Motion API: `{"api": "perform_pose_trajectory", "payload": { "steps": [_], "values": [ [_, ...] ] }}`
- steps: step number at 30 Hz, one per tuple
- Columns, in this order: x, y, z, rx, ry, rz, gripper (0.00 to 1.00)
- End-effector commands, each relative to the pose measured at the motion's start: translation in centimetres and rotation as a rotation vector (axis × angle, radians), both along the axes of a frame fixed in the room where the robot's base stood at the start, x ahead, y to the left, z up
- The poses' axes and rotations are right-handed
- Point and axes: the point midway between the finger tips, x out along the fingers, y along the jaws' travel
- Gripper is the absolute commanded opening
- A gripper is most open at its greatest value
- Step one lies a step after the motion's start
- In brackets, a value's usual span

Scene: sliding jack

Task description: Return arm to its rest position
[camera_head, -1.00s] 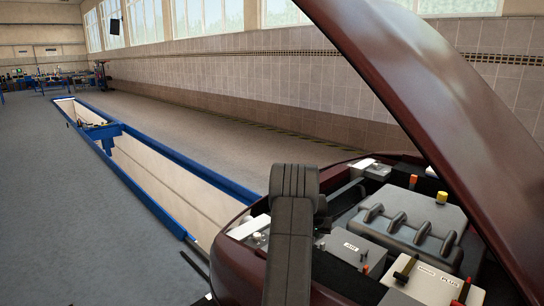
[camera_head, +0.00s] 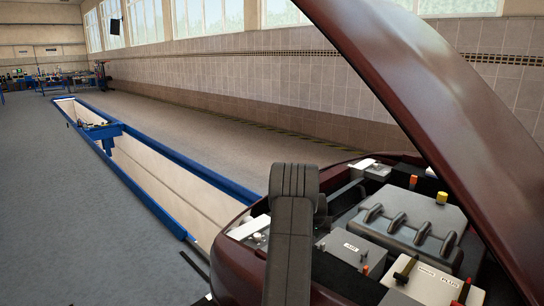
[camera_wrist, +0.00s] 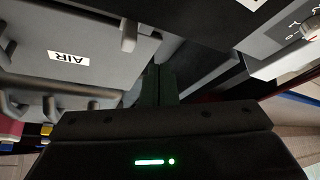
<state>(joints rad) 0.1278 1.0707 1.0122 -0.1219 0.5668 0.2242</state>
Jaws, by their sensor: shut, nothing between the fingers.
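My arm stands upright in the lower middle of the head view, in front of the open engine bay of a dark red car (camera_head: 235,262). The end of the arm is hidden in that view. In the wrist view my gripper (camera_wrist: 160,85) shows as dark fingers close together, with nothing between them. Its dark body carries a green light. Around the fingers the wrist view shows grey engine parts, with an upside-down AIR label on a grey box (camera_wrist: 55,35). The fingers appear apart from these parts, though the exact gap is unclear.
The raised hood (camera_head: 410,90) slopes over the bay at the right. A grey engine cover (camera_head: 405,222) and a battery (camera_head: 428,283) sit in the bay. A blue-edged pit (camera_head: 165,195) runs along the floor at left. The grey floor (camera_head: 60,200) beside it is clear.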

Motion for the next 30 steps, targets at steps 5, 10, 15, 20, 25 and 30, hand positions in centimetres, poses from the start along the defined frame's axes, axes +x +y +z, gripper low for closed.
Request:
{"api": "perform_pose_trajectory", "payload": {
  "steps": [5, 10, 15, 20, 25, 30],
  "values": [
    [-0.2, -0.2, -3.3, 0.0, 0.002, 0.0, 0.0],
    [0.0, 0.0, -4.4, 0.0, -0.001, 0.001, 0.0],
    [0.3, 0.3, -4.3, 0.0, -0.001, 0.0, 0.0],
    [0.3, 0.2, -4.3, 0.0, -0.001, 0.0, 0.0],
    [0.0, 0.0, -3.4, 0.0, -0.002, -0.001, 0.0],
    [0.0, -0.1, -0.5, -0.001, -0.003, 0.0, 0.0]
  ]
}}
